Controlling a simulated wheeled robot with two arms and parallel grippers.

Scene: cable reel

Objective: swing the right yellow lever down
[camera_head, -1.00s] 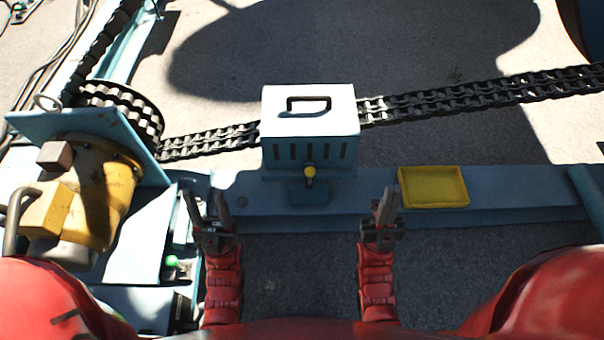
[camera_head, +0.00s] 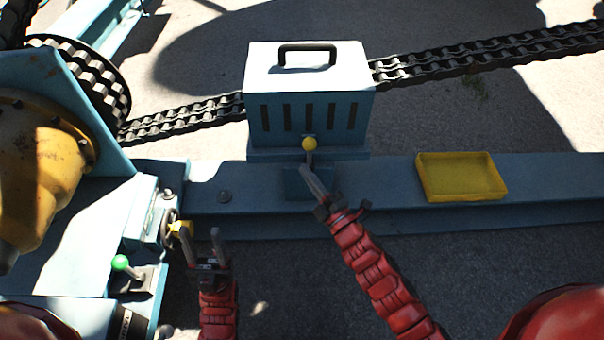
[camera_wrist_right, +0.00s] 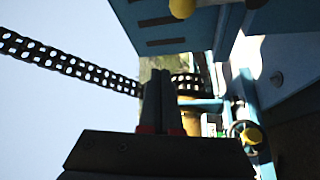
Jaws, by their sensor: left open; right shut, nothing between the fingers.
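The right yellow lever has a round yellow knob (camera_head: 309,144) on a short stem that points up, at the front of the vented box (camera_head: 310,100). The knob also shows at the top of the right wrist view (camera_wrist_right: 182,8). My right gripper (camera_head: 306,172) is shut and empty, its tips just below the knob in front of the box. I cannot tell whether they touch the stem. Its fingers show in the right wrist view (camera_wrist_right: 158,100). My left gripper (camera_head: 202,236) is open and empty, beside a yellow handle (camera_head: 178,228) at the left.
A green-knobbed lever (camera_head: 120,262) stands at the lower left. A yellow tray (camera_head: 462,178) lies on the blue beam (camera_head: 400,215) to the right. A chain (camera_head: 185,118) runs behind the box to a reel wheel (camera_head: 98,85). The beam between box and tray is clear.

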